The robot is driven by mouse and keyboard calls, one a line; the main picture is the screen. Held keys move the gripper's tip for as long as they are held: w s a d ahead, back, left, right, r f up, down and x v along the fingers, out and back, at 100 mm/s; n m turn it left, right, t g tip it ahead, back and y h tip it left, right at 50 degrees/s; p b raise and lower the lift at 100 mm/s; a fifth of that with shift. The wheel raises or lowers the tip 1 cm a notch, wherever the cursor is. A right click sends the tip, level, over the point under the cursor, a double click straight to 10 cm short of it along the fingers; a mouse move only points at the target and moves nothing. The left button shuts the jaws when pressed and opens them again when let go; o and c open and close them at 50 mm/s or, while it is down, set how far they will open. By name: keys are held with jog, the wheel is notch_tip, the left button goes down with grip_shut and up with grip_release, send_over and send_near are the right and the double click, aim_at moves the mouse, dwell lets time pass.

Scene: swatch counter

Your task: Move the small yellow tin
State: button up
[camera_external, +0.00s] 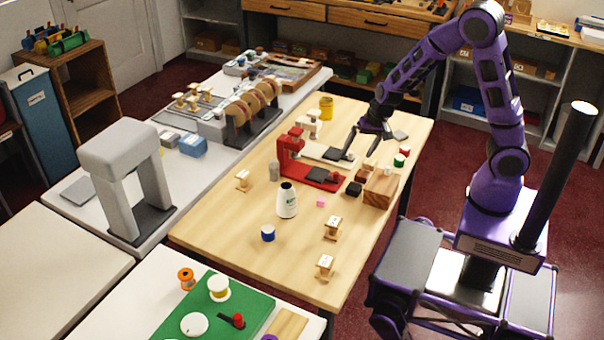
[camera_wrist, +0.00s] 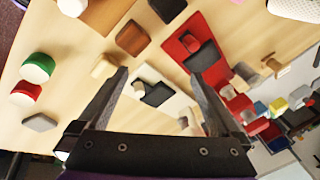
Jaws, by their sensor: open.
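A yellow tin (camera_external: 326,107) stands upright at the far end of the wooden table, left of and beyond my gripper. I cannot make it out with certainty in the wrist view, where the gripper body blocks the lower part. My gripper (camera_external: 363,148) is above the table's right side, pointing down, with its fingers apart and nothing between them. In the wrist view my gripper (camera_wrist: 162,95) shows both fingers spread over a pale stand with a black pad (camera_wrist: 156,92).
A red press (camera_external: 290,150) and a cream machine (camera_external: 309,124) stand left of my gripper. A wooden block (camera_external: 380,190) and small red and green pots (camera_external: 399,160) lie to its right. A white bottle (camera_external: 286,202) stands mid-table. The table's near left corner is clear.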

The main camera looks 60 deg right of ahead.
jog(key=shift+s+a+f+g+y, duration=0.25)
jog(key=shift+s+f+g+y, duration=0.15)
jog(key=shift+s+f+y, duration=0.25)
jog(key=shift+s+a+f+y, duration=0.15)
jog(key=shift+a+y, duration=0.3)
jog(key=shift+y, duration=0.3)
notch_tip(320, 180, up, 6)
jog(key=w+a+n+t+y, duration=0.1)
jog(key=w+a+t+y, duration=0.15)
jog(key=y, duration=0.35)
jog(key=w+d+f+m+t, duration=0.3)
jog(key=w+d+m+t, duration=0.4)
jog(key=d+m, duration=0.35)
jog(key=d+f+m+t+h, duration=0.1)
jog(key=d+f+m+h, duration=0.1)
jog(key=d+m+h, duration=0.2)
jog(key=d+f+m+t+h+b, duration=0.1)
jog(key=d+m+h, duration=0.3)
jog(key=d+m, duration=0.4)
jog(key=d+f+m+t+h, duration=0.3)
jog(key=d+m, duration=0.3)
jog(key=d, duration=0.4)
jog(key=shift+w+d+f+m+h+b, duration=0.1)
jog(key=shift+w+f+m+h+b, duration=0.15)
jog(key=shift+f+m+h+b, duration=0.2)
jog(key=shift+w, duration=0.15)
